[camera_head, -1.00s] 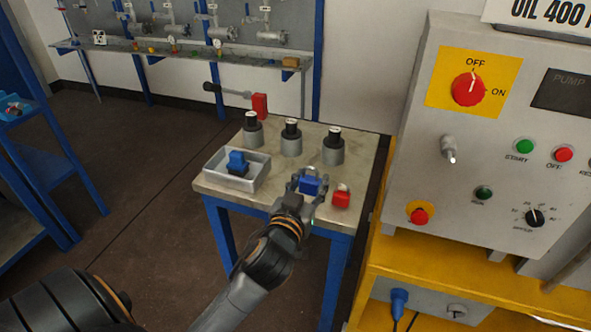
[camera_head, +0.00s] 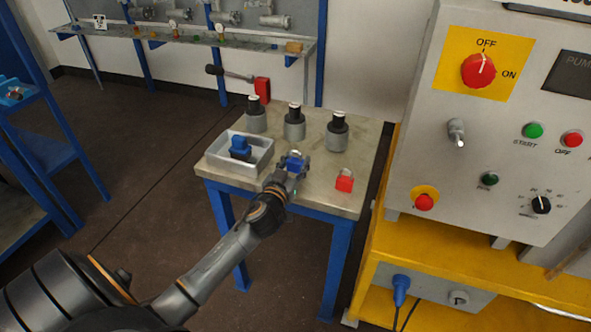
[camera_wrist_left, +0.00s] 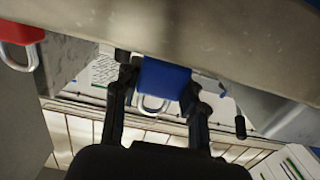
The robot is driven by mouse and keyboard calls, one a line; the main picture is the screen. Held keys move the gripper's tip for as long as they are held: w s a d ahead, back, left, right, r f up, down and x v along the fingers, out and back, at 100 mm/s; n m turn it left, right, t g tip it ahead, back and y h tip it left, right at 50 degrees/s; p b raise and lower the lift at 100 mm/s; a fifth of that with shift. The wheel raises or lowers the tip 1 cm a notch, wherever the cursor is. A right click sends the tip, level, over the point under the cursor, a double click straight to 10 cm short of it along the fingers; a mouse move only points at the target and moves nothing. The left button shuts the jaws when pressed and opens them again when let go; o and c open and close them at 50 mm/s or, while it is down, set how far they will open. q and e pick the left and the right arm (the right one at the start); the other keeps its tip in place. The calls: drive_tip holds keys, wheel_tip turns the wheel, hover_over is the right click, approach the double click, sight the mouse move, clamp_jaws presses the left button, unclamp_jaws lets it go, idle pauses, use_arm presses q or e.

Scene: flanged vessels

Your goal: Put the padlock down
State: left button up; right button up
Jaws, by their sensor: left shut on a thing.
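My left gripper (camera_head: 289,175) is shut on a blue padlock (camera_head: 296,163) over the front part of the small table (camera_head: 320,192). In the left wrist view the blue padlock body (camera_wrist_left: 165,80) sits between the two fingers (camera_wrist_left: 160,95), with its metal shackle showing. I cannot tell whether it touches the tabletop. A grey tray (camera_head: 262,163) stands left of the gripper with another blue padlock (camera_head: 240,149) in it. A red padlock (camera_head: 345,181) rests on the table to the right of the gripper. My right gripper is not in view.
Three dark-topped grey cylinders (camera_head: 294,125) stand along the table's back. A red block with a lever (camera_head: 262,90) is behind them. A control panel (camera_head: 470,130) on a yellow stand (camera_head: 450,240) is close on the right. Bare tabletop lies between the cylinders and the red padlock.

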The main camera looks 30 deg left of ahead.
use_arm(q)
drive_tip(key=shift+f, duration=0.95)
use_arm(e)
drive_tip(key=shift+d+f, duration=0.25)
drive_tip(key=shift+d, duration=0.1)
use_arm(q)
drive_tip(key=shift+f+b, duration=0.15)
drive_tip(key=shift+b, duration=0.15)
drive_tip(key=o, duration=1.2)
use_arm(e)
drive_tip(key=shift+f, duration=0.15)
